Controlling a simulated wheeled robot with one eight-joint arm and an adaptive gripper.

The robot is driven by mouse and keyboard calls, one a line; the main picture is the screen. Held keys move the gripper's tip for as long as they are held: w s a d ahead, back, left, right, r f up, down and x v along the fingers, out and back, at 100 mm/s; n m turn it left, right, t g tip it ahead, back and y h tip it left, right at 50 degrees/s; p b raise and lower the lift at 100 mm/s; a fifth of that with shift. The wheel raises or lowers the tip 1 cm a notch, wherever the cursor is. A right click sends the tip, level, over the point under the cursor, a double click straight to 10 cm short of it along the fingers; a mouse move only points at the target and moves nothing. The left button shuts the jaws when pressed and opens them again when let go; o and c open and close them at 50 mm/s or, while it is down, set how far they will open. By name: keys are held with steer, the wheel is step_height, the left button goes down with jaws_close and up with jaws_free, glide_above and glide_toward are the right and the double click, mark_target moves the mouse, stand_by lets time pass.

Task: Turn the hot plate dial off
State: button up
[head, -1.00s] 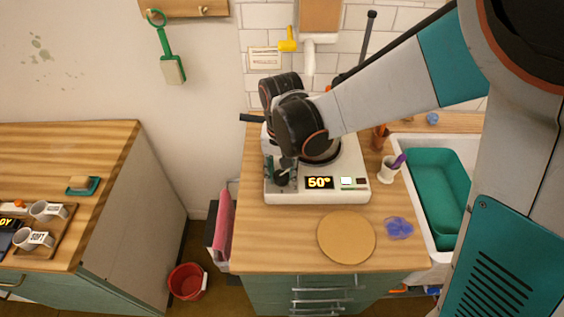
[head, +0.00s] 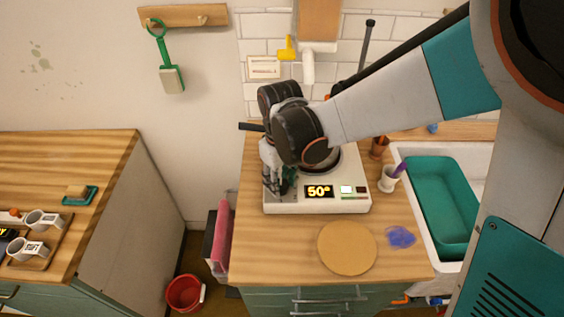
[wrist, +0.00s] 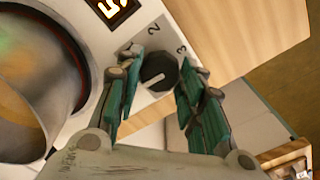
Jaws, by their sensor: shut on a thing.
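The white hot plate (head: 340,206) stands on the wooden counter with its lit display (head: 319,191) reading 50°. In the wrist view the black dial (wrist: 159,71) sits beside the printed numbers 2 and 3, with a pale mark on its face. My gripper (wrist: 159,68) is shut on the dial, with one teal-padded finger on each side. In the head view my gripper (head: 279,188) is at the left front corner of the hot plate and hides the dial. A metal pot (wrist: 20,95) stands on the plate, mostly hidden by my arm in the head view.
A round tan board (head: 347,249) and a blue-violet blob (head: 401,237) lie in front of the hot plate. A white cup (head: 388,181) and a sink with a teal basin (head: 437,215) are to the right. A floor gap lies left of the counter.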

steer(key=shift+n, duration=0.5)
steer(key=o, duration=1.1)
